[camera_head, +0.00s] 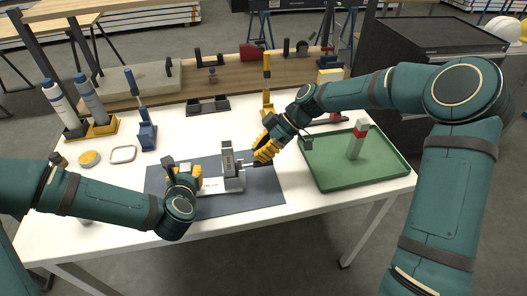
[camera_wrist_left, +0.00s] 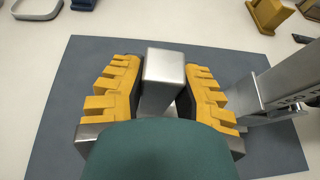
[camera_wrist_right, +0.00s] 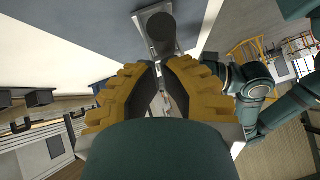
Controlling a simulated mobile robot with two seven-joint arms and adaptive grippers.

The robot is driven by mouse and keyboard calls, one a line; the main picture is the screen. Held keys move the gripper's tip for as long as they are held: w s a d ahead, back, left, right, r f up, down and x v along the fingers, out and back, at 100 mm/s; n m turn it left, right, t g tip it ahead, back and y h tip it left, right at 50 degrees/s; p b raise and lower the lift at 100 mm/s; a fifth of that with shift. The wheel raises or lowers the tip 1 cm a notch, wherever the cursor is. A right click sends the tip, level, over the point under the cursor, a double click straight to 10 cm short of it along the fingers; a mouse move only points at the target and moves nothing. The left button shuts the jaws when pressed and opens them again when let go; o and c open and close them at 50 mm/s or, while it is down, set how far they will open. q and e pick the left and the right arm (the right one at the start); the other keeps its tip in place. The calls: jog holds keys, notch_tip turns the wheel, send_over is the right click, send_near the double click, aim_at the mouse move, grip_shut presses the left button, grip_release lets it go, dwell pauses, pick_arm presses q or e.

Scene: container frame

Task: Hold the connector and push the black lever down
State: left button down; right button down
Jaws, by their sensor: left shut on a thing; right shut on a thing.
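The connector (camera_head: 232,170) is a grey metal block with lettering, standing on the dark mat (camera_head: 262,192). Its lettered side also shows in the left wrist view (camera_wrist_left: 285,85). My left gripper (camera_head: 183,175) is shut on the connector's silver block-shaped end (camera_wrist_left: 164,68), which sits between the yellow fingers in the left wrist view. My right gripper (camera_head: 265,152) is at the connector's right side, its fingers closed around a thin part there. In the right wrist view a dark round-ended piece (camera_wrist_right: 160,28), apparently the black lever, lies just beyond the fingertips (camera_wrist_right: 162,68). The gripped portion is mostly hidden.
A green tray (camera_head: 385,173) at the right holds a grey-green block with a red top (camera_head: 358,138). Bottles (camera_head: 62,105), a blue tool stand (camera_head: 147,135) and small dishes (camera_head: 123,154) stand at the left. A wooden board with tools (camera_head: 235,80) lies at the back.

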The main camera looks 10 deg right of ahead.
dwell(0.3)
jog(key=s+v, duration=0.1)
jog(key=v, duration=0.8)
jog(key=shift+w+r, duration=0.55)
jog(key=shift+d+r, duration=0.1)
jog(key=w+d+f+x, duration=0.1)
jog(key=x, duration=0.8)
jog(key=shift+s+a+h, duration=0.15)
jog(key=shift+s+h, duration=0.15)
jog(key=shift+s, duration=0.2)
jog(key=shift+f, duration=0.15)
